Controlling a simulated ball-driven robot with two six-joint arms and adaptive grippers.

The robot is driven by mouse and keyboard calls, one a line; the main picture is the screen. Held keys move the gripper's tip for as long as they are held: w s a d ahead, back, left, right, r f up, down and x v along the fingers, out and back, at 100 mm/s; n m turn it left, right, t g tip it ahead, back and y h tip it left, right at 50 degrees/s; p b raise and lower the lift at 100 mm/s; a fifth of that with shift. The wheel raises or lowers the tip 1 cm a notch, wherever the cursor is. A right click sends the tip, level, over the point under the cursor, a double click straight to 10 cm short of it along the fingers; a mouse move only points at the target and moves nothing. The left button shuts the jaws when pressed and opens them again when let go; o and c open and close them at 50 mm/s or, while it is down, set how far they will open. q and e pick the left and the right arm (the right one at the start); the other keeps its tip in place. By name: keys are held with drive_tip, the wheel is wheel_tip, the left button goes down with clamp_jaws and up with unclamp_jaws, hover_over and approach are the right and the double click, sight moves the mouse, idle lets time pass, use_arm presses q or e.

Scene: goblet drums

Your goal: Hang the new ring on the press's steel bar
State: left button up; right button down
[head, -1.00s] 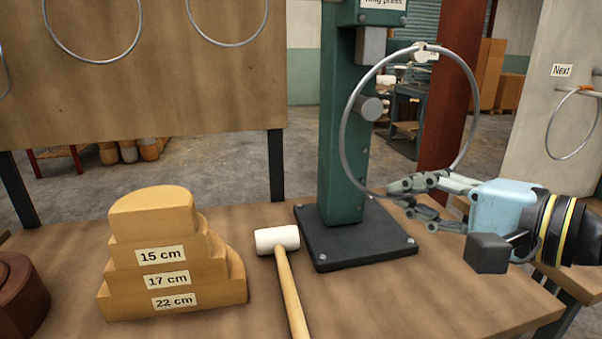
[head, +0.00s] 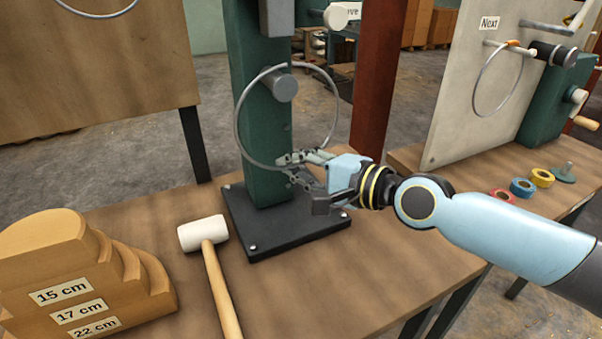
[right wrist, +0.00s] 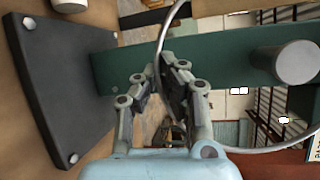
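The new ring (head: 237,117), a large thin steel hoop, is held upright at its lower edge by my right gripper (head: 290,168). The gripper is shut on it, and the hoop (right wrist: 160,55) also shows between the fingers (right wrist: 155,80) in the right wrist view. The press (head: 265,135) is a green column on a black base plate. Its steel bar (head: 285,89) is a short grey cylinder whose end lies inside the hoop's outline, just below its top, in the head view. I cannot tell whether the hoop touches the bar. My left gripper is out of view.
A white-headed mallet (head: 203,233) lies left of the base plate, beside stepped wooden formers (head: 70,265). A pale board (head: 455,100) marked "Next" stands at right with another ring (head: 476,88) on it. Coloured tape rolls (head: 522,187) lie near it.

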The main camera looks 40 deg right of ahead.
drive_tip(key=w, duration=0.1)
drive_tip(key=w+b, duration=0.1)
drive_tip(key=w+d+f+b, duration=0.1)
drive_tip(key=w, duration=0.1)
drive_tip(key=shift+f, duration=0.1)
idle(0.3)
idle(0.4)
drive_tip(key=c, duration=1.4)
unclamp_jaws()
drive_tip(key=shift+s, duration=0.1)
